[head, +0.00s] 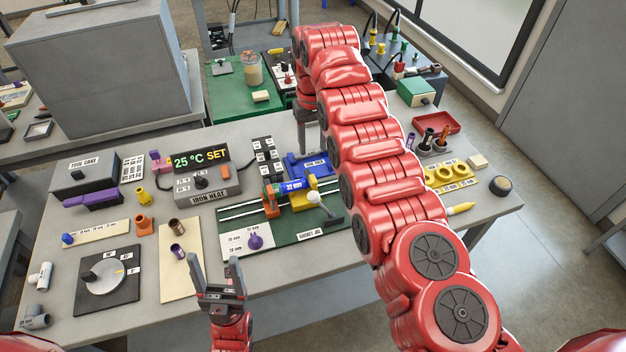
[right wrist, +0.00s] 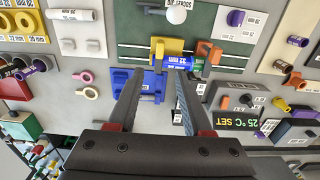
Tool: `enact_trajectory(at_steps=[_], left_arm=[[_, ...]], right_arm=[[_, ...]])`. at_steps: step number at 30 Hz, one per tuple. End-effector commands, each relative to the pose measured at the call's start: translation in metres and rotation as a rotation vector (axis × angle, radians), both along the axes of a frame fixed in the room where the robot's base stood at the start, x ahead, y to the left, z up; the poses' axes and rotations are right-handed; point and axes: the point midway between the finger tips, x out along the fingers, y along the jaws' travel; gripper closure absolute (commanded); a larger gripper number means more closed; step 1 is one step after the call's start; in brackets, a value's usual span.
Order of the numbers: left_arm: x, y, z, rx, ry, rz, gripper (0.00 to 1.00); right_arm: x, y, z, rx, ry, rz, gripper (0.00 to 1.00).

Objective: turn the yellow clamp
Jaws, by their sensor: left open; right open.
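The yellow clamp (head: 302,200) stands on the green socket jig board (head: 296,231), next to a blue 32 mm pipe piece (head: 291,186). It also shows in the right wrist view (right wrist: 160,47), ahead of the fingertips and apart from them. My right gripper (head: 311,143) is partly hidden by my arm in the head view, behind the clamp and near a blue block. In the right wrist view its fingers (right wrist: 158,88) are open, with the blue block (right wrist: 140,84) below and between them. My left gripper (head: 217,268) is open and empty at the table's front edge.
An orange clamp (head: 270,204) holds the pipe's left side. The iron heat box (head: 207,184) stands to the left. My right arm covers the table right of the jig.

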Motion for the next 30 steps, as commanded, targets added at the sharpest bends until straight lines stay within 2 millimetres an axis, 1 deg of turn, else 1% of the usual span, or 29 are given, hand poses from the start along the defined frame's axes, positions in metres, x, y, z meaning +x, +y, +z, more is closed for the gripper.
enact_trajectory(at_steps=[1, 2, 3, 7, 9, 14, 15, 21, 30], left_arm=[[0.000, 0.000, -0.004, 0.000, 0.000, 0.000, 0.32], [0.000, 0.000, 0.001, 0.000, 0.000, 0.000, 0.32], [0.000, 0.000, 0.007, 0.000, 0.000, 0.000, 0.32], [0.000, 0.000, 0.018, 0.000, 0.000, 0.000, 0.32], [0.000, 0.000, 0.027, 0.000, 0.000, 0.000, 0.32], [0.000, 0.000, 0.040, 0.000, 0.000, 0.000, 0.32], [0.000, 0.000, 0.031, 0.000, -0.001, 0.000, 0.32], [0.000, 0.000, 0.023, 0.000, 0.000, 0.000, 0.32], [0.000, 0.000, 0.022, 0.000, 0.000, 0.000, 0.32]], right_arm=[[-0.001, 0.000, -0.009, 0.000, 0.001, 0.000, 0.50], [-0.001, 0.000, -0.010, 0.000, 0.003, 0.000, 0.50], [-0.001, 0.000, -0.015, 0.000, 0.004, 0.000, 0.50], [-0.002, -0.001, -0.037, -0.002, 0.006, 0.000, 0.50], [-0.003, -0.001, -0.054, -0.002, 0.009, 0.000, 0.50], [-0.003, -0.001, -0.091, -0.002, 0.008, 0.000, 0.50], [-0.002, -0.001, -0.101, -0.002, 0.006, 0.000, 0.50], [-0.001, 0.000, -0.117, -0.001, 0.002, 0.000, 0.50], [0.000, 0.000, -0.121, 0.000, 0.000, 0.000, 0.50]])
